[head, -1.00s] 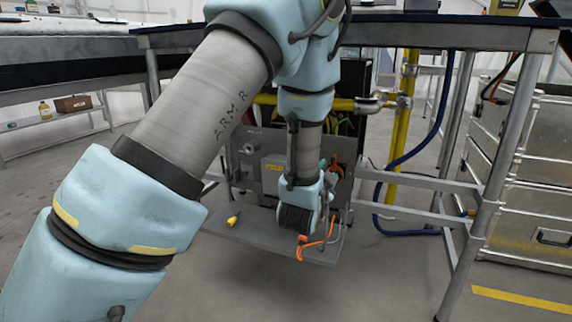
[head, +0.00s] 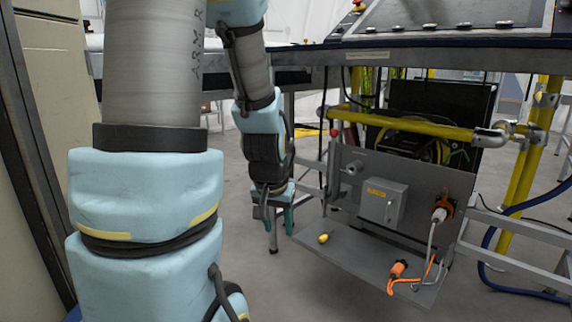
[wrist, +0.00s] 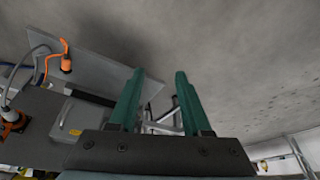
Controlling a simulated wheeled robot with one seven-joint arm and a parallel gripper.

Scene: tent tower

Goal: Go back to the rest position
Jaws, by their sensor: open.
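My gripper (wrist: 158,100) shows its two green fingers in the wrist view, spread apart with nothing between them. In the head view my gripper (head: 278,222) hangs pointing down, left of the grey panel (head: 345,205) and clear of it. The shelf (head: 350,262) at the panel's foot carries an orange connector (head: 398,268) with an orange cable and a small yellow piece (head: 323,238). The orange connector also shows in the wrist view (wrist: 66,63).
A grey box (head: 383,203) and a plugged orange-and-white connector (head: 440,213) are on the panel. Yellow pipes (head: 410,124) and a table edge (head: 430,43) are above and behind. A tall beige cabinet (head: 30,150) stands close at left. Floor below my gripper is clear.

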